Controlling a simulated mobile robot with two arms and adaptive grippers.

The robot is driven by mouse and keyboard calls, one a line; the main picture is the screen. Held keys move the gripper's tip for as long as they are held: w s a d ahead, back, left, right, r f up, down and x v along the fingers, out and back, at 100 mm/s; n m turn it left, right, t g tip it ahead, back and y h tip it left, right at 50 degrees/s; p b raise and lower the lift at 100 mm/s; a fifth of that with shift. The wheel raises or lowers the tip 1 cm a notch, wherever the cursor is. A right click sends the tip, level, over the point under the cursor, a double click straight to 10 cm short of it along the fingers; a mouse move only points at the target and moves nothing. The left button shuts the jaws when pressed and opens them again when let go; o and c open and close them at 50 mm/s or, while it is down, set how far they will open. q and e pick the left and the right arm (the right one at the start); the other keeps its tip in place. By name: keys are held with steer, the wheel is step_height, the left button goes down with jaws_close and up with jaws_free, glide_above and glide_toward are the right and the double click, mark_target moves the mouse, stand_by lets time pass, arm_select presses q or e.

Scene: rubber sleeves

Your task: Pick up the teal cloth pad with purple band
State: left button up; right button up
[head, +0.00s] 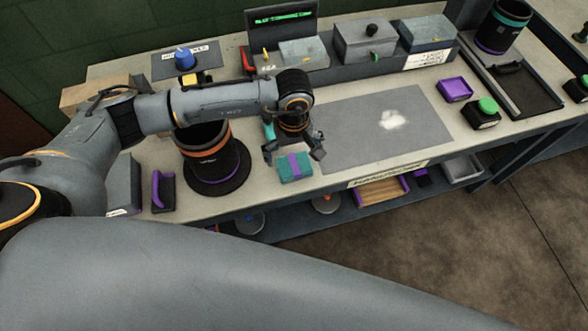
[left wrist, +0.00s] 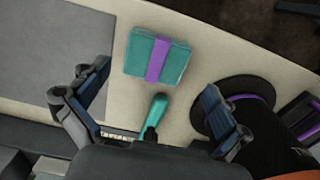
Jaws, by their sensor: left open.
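The teal cloth pad with a purple band (head: 295,167) lies on the pale bench top near its front edge. In the left wrist view the pad (left wrist: 174,62) lies flat, ahead of and between the fingertips. My left gripper (head: 294,150) is open and empty, above the bench just behind the pad. Its two fingers also show in the left wrist view (left wrist: 155,95), spread wide and apart from the pad. A teal-handled tool (left wrist: 156,112) lies between the fingers, partly hidden by the gripper. My right gripper is not in view.
A black bin with an orange rim (head: 212,160) stands on a round base left of the pad. A grey mat (head: 350,140) with a white patch lies to the right. A purple holder (head: 162,190) stands at the left; a purple tray (head: 454,90) lies right.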

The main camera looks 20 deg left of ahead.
mark_target(294, 164)
arm_select(q)
steer(key=shift+w+f+b, duration=0.15)
steer(key=shift+f, duration=0.5)
steer(key=shift+w+f+b, duration=0.15)
steer(key=shift+f, duration=0.45)
step_height(294, 164, down, 3)
steer(key=shift+r+b, duration=0.2)
steer(key=shift+b, duration=0.35)
steer(key=shift+w+f, duration=0.15)
steer(key=shift+f, duration=0.45)
steer(key=shift+r, duration=0.1)
steer(key=c, duration=1)
steer(key=shift+r, duration=0.1)
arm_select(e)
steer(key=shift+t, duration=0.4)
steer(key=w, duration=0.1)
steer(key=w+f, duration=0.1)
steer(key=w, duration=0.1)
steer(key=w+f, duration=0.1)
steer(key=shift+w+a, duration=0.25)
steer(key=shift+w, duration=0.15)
